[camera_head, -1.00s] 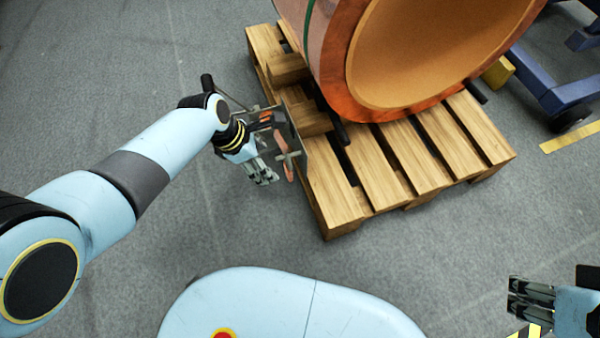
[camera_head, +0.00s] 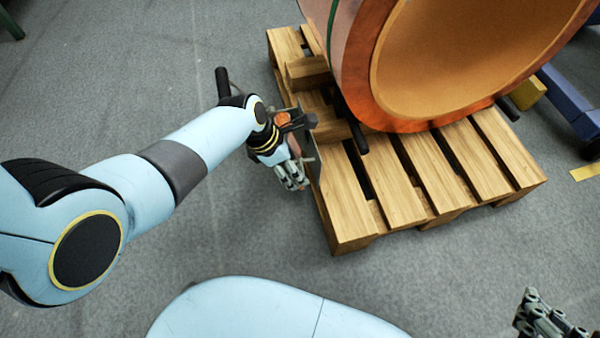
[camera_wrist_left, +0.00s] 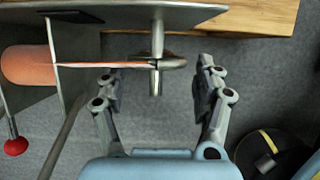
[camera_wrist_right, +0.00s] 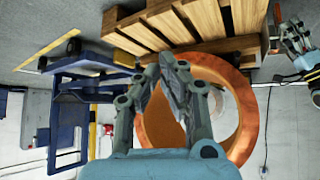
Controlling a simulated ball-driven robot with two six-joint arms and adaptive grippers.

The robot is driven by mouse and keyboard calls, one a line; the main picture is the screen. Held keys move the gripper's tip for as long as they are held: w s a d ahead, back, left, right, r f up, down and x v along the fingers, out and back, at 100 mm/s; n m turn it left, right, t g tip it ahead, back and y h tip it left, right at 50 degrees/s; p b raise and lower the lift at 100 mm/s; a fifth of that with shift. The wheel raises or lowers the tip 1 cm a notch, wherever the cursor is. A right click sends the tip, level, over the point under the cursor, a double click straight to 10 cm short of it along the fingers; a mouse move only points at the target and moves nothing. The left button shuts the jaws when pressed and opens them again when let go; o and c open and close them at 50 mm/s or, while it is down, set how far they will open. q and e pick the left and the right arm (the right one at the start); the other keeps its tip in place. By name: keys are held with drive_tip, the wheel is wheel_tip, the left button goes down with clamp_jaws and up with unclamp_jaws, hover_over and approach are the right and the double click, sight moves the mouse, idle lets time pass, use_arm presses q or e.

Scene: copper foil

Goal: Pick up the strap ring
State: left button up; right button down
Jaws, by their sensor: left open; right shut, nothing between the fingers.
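A thin copper-coloured band with a silver rounded end (camera_wrist_left: 172,63), apparently the strap ring seen edge-on, sits at a metal peg (camera_wrist_left: 157,32) beside a grey plate (camera_wrist_left: 115,14). In the head view only a small reddish part of it (camera_head: 294,147) shows behind my left wrist. My left gripper (camera_head: 294,186) is open and empty beside the pallet; in the left wrist view its fingers (camera_wrist_left: 157,82) stand either side of the peg, apart from it. My right gripper (camera_head: 545,318) is at the lower right edge, far from the ring, shut and empty (camera_wrist_right: 172,85).
A wooden pallet (camera_head: 400,195) bears a large copper foil coil (camera_head: 358,70) behind the plate. A blue wheeled frame (camera_head: 568,105) stands at the right. A dark handle (camera_head: 222,82) sticks up behind my left wrist.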

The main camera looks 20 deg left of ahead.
use_arm(q)
drive_tip(key=b+x, duration=0.4)
drive_tip(key=x, duration=0.1)
drive_tip(key=shift+w+a+f+b, duration=0.1)
drive_tip(key=shift+a+f+b, duration=0.1)
drive_tip(key=shift+b, duration=0.2)
use_arm(e)
drive_tip(key=w+a+r+n+t+y, duration=0.1)
drive_tip(key=w+a+r+t, duration=0.1)
drive_tip(key=w+r+t, duration=0.5)
wheel_tip(320, 180, up, 4)
drive_tip(key=t, duration=0.2)
drive_tip(key=shift+w+t+y, duration=0.35)
drive_tip(key=shift+t+y, duration=0.05)
use_arm(q)
drive_tip(key=c, duration=1.3)
drive_tip(key=shift+r, duration=0.1)
